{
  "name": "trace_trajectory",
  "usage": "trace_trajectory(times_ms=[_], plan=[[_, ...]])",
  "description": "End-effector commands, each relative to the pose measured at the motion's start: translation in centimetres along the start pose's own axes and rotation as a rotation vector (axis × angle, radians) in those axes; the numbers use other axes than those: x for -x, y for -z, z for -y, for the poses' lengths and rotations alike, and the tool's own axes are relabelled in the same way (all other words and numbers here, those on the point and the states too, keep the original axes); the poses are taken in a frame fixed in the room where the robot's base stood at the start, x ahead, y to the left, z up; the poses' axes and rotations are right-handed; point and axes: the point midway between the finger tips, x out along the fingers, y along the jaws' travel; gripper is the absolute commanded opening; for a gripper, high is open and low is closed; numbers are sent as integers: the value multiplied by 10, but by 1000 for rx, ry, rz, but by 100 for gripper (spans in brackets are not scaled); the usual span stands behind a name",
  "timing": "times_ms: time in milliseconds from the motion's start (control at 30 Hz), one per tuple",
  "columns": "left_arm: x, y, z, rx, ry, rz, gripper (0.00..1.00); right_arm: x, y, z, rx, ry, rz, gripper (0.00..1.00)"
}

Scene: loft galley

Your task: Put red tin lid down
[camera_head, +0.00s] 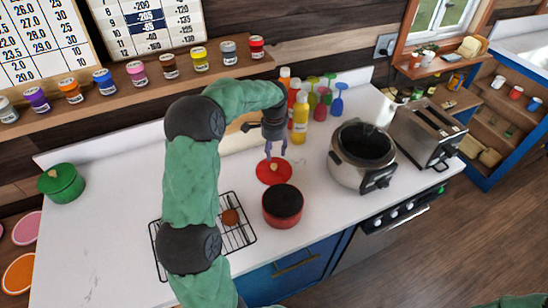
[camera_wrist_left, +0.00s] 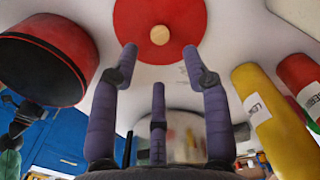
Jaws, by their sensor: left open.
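The red tin lid (camera_head: 274,170) lies flat on the white counter, just behind the red tin (camera_head: 283,206). It is round with a light wooden knob, and it also shows at the top of the left wrist view (camera_wrist_left: 185,17). My left gripper (camera_head: 272,154) is above the lid, pointing down. In the left wrist view its purple fingers (camera_wrist_left: 165,60) are spread apart, with the knob beyond the tips and nothing between them. The red tin also shows at the left of the left wrist view (camera_wrist_left: 40,62), dark on top. My right gripper is not in view.
Sauce bottles, including a yellow one (camera_head: 300,118), and coloured glasses (camera_head: 338,100) stand behind the lid. A silver cooker (camera_head: 345,172) and a toaster (camera_head: 425,135) are to the right. A wire rack (camera_head: 245,235) is left of the tin. A green pot (camera_head: 62,184) stands far left.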

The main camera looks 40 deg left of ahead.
Motion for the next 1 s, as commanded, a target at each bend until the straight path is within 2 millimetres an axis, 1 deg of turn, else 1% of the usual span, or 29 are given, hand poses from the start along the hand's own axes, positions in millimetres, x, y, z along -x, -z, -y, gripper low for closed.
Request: trace_trajectory(times_ms=[33, 100, 200, 300, 467, 1000], plan=[[12, 1, 0, -1, 2, -2, 47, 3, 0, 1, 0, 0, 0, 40], [23, 0, 0, -1, 1, -2, 47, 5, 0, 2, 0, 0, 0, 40], [36, 0, 0, 0, 1, -2, 47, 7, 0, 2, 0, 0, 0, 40], [44, 0, 0, 0, 0, -1, 47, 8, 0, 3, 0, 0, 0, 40], [49, 0, 0, -1, -1, 0, 47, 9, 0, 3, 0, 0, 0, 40], [49, 0, 0, -1, -1, 0, 47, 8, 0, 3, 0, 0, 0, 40]])
